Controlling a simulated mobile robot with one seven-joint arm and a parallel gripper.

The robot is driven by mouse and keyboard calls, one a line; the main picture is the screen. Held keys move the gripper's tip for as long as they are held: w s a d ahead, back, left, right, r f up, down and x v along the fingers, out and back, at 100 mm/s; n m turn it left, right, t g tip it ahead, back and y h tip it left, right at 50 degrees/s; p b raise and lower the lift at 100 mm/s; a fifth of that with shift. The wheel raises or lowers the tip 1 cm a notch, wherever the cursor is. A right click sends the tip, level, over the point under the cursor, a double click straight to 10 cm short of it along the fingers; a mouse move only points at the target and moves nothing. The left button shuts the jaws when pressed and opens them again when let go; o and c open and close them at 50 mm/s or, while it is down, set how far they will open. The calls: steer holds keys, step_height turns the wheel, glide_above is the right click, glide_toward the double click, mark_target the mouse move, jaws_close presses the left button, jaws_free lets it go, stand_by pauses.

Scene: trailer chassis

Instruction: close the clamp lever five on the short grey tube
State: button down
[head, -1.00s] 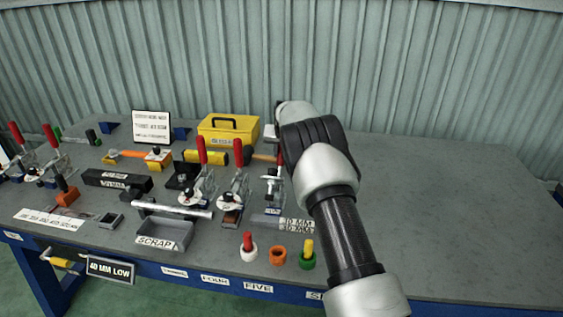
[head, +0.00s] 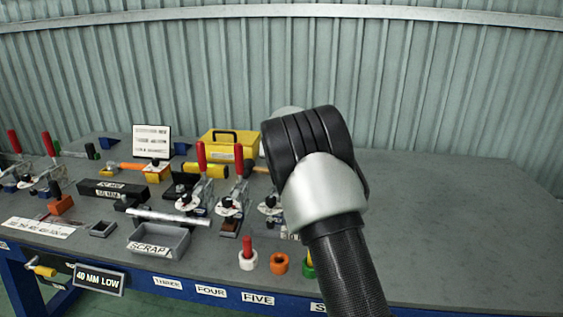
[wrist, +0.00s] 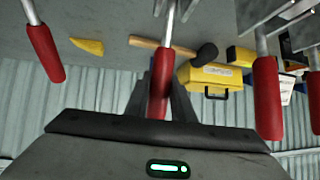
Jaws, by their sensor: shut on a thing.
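My gripper, seen in the wrist view (wrist: 162,92), is shut on a red lever handle (wrist: 160,78), which fits lever five by its place between its neighbours. The fingers lie on both sides of the handle. In the head view my arm hides the gripper and this lever. Part of clamp five (head: 269,206) shows just left of my arm, above the FIVE label (head: 258,299). I cannot make out the short grey tube, as my arm covers much of that spot.
Neighbouring red levers stand close on both sides: one (wrist: 45,52) at left, another (wrist: 267,98) at right in the wrist view. A yellow toolbox (head: 228,142) is behind. The scrap tray (head: 160,240) and coloured cups (head: 279,264) are in front. The bench's right side is clear.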

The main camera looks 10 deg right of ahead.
steer(key=c, duration=1.5)
jaws_free()
steer(key=p+v, duration=0.1)
steer(key=v, duration=1.6)
steer(key=shift+s+r+p, duration=0.15)
steer(key=shift+r+p, duration=0.05)
steer(key=shift+p, duration=0.2)
